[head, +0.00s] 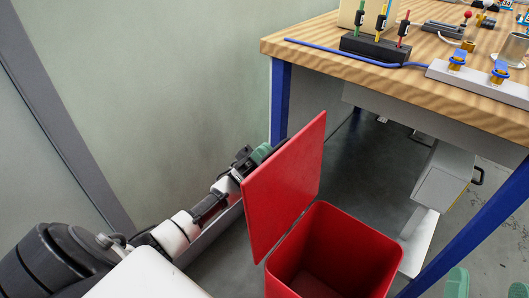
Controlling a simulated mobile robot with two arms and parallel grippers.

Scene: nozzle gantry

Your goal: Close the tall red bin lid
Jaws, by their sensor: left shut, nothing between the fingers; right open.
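The tall red bin (385,250) stands on the floor at the bottom middle, and I can see down inside it. Its red lid (287,185) stands open, raised steeply on the bin's left side. My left gripper (262,153) is shut and empty. It is at the far left side of the lid, near the lid's back face and partly hidden by it; I cannot tell if it touches. My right gripper (488,287) is open and empty at the bottom right corner, right of the bin, with its two green fingertips apart.
A wooden workbench (420,70) with blue legs (281,100) stands behind and right of the bin. It carries a black block with coloured tools (375,46), a blue cable and fixtures. A grey cabinet (443,178) is under it. A pale wall (170,90) is at left.

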